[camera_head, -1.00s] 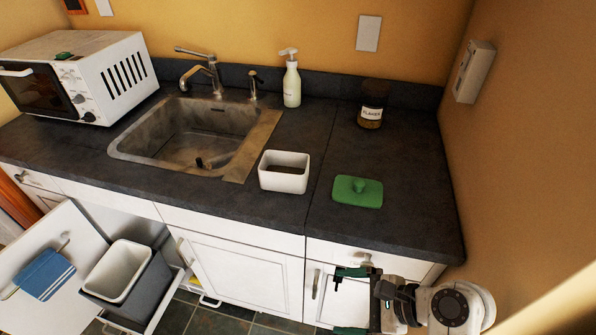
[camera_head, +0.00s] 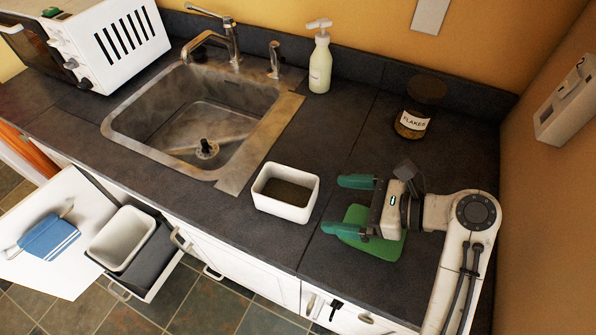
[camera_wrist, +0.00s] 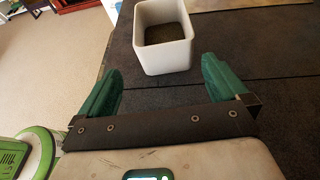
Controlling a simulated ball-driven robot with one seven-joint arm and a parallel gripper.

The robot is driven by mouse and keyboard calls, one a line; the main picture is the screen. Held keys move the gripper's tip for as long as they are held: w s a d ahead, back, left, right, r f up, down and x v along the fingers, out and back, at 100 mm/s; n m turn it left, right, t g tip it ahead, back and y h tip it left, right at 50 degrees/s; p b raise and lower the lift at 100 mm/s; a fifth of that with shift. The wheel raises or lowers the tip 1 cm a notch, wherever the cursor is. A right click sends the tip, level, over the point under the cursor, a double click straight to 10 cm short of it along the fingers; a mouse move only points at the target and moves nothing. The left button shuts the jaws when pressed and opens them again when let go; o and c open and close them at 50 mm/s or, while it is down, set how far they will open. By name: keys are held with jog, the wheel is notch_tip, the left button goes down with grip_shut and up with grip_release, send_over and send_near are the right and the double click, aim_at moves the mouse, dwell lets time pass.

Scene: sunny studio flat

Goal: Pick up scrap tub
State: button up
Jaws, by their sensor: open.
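The scrap tub (camera_head: 285,207) is a white, open rectangular tub with dark contents, upright on the dark counter to the right of the sink. It also shows in the wrist view (camera_wrist: 165,57), ahead of the fingers. My gripper (camera_head: 345,207) is open, its two green fingers pointing left toward the tub from its right side. A gap remains between fingertips and tub, with nothing between the fingers. In the wrist view my gripper (camera_wrist: 160,85) has its fingers spread wider than the tub appears. A green lid (camera_head: 375,243) lies on the counter, partly hidden under my gripper.
The sink (camera_head: 200,120) lies left of the tub. A soap bottle (camera_head: 320,65) and a flakes jar (camera_head: 414,112) stand behind. An open pull-out bin (camera_head: 122,240) is below the counter at left. The wall bounds the right side.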

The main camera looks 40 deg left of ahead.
aim_at(296, 204)
jog(key=shift+w+a, duration=0.2)
jog(key=shift+a, duration=0.15)
jog(key=x, duration=1)
jog(key=shift+w+a, duration=0.1)
jog(key=shift+a, duration=0.1)
jog(key=shift+c, duration=0.2)
jog(key=c, duration=0.7)
